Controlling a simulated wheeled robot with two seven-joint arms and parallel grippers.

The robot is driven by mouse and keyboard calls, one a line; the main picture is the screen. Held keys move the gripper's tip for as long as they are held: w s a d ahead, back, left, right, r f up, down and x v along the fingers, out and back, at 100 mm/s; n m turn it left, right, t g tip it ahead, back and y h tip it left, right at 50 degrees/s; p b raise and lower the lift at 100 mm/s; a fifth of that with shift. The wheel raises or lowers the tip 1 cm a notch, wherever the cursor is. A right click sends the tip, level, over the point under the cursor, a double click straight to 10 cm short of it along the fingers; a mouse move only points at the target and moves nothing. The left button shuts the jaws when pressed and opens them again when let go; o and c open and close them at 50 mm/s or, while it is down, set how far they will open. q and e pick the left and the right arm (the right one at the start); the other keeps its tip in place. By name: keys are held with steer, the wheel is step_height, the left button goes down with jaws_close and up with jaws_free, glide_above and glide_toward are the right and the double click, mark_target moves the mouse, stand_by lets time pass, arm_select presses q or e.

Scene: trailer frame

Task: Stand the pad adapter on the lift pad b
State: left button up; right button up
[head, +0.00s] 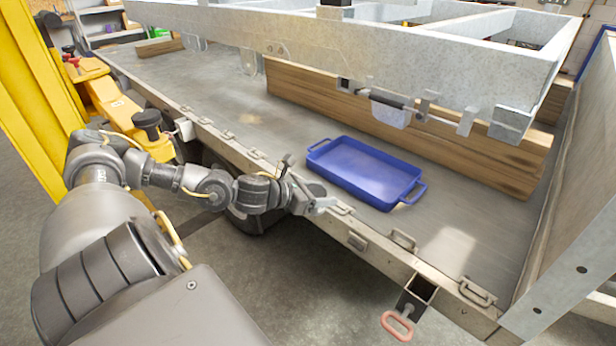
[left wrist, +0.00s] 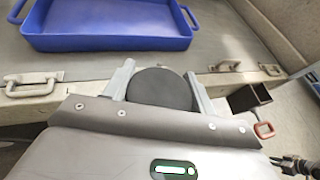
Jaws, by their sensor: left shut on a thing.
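My left gripper (head: 320,204) is at the near edge of the trailer bed, just left of the blue tray. In the left wrist view, my left gripper (left wrist: 160,86) is shut on a dark round disc, the pad adapter (left wrist: 160,89), held between its two grey fingers. My right gripper is not in view.
An empty blue tray (head: 366,172) lies on the trailer bed (head: 225,113). A wooden beam (head: 400,128) and a metal frame (head: 390,50) stand behind it. The bed's edge has metal loops (head: 403,240). A yellow lift post (head: 38,95) rises at the left.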

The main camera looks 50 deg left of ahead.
arm_select(q)
steer(key=w+d+f, duration=0.1)
steer(key=d+f, duration=0.2)
steer(key=d, duration=1.5)
steer(key=w+d+r, duration=0.3)
steer(key=d+r, duration=0.1)
steer(key=d, duration=0.1)
steer(key=w+a+r+n+y, duration=0.1)
steer(key=a+r+n+y, duration=0.2)
steer(key=r, duration=1)
steer(key=shift+w+r+y, duration=0.15)
steer(key=shift+r+y, duration=0.05)
steer(key=shift+y, duration=0.2)
